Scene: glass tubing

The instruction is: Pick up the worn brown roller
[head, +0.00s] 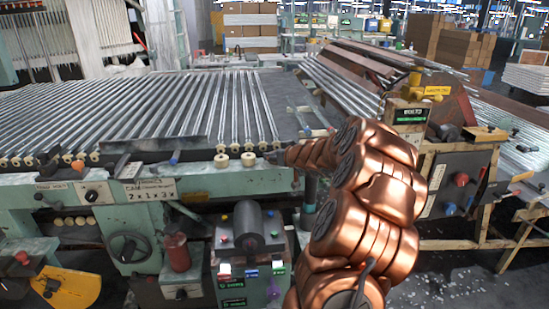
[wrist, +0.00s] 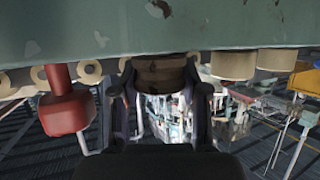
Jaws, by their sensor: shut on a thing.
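The worn brown roller (wrist: 160,74) is a short, dark brown cylinder with scuffed bands, seen in the wrist view just under the chipped green machine beam (wrist: 200,25). My gripper (wrist: 160,92) has a finger on each side of it and is shut on it. The roller still sits close against the beam; I cannot tell whether it is clear of its seat. In the head view my gripper (head: 277,157) is at the right end of the row of rollers, by the machine's front edge, and I cannot make out the brown roller there.
Two cream rollers (head: 235,160) stand left of my gripper on the rail. Glass tubes (head: 150,105) lie across the machine bed behind. A red knobbed part (wrist: 66,110) hangs near my fingers in the wrist view. A control box (head: 250,240) stands below in front.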

